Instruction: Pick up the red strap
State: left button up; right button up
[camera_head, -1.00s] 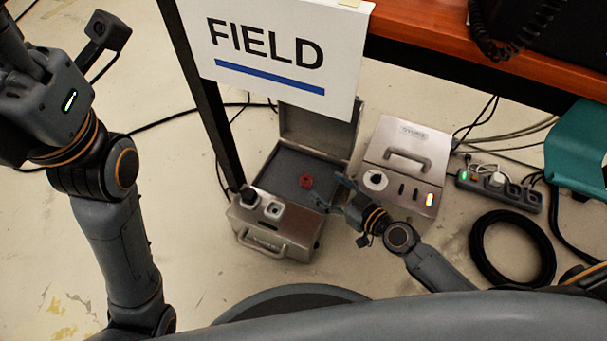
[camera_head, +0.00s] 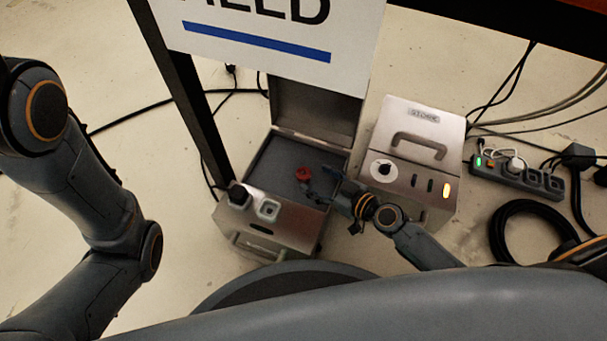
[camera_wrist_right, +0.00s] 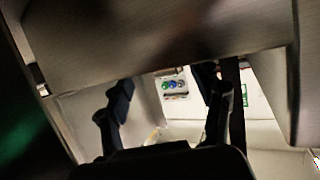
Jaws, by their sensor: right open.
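The red strap (camera_head: 303,173) is a small red bundle lying on the dark grey lining of an open metal case (camera_head: 296,234). My right gripper (camera_head: 321,184) reaches in over the case's right edge from the right. Its fingers are open and empty, just right of the strap, with a small apparent gap. In the right wrist view the two dark fingers (camera_wrist_right: 170,95) stand wide apart, and I cannot make out the strap there. My left arm shows at the left of the head view, but its gripper is outside the picture.
A closed metal case (camera_head: 418,150) with a handle and a lit orange switch stands right of the open one. A power strip (camera_head: 517,178) and a coiled black cable (camera_head: 530,232) lie farther right.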

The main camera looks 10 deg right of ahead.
aim_at(306, 175)
jog(key=x, duration=0.5)
jog(key=shift+w+a+f+b, duration=0.1)
jog(key=shift+w+a+b, duration=0.1)
jog(key=shift+a+b, duration=0.15)
jog(key=c, duration=0.9)
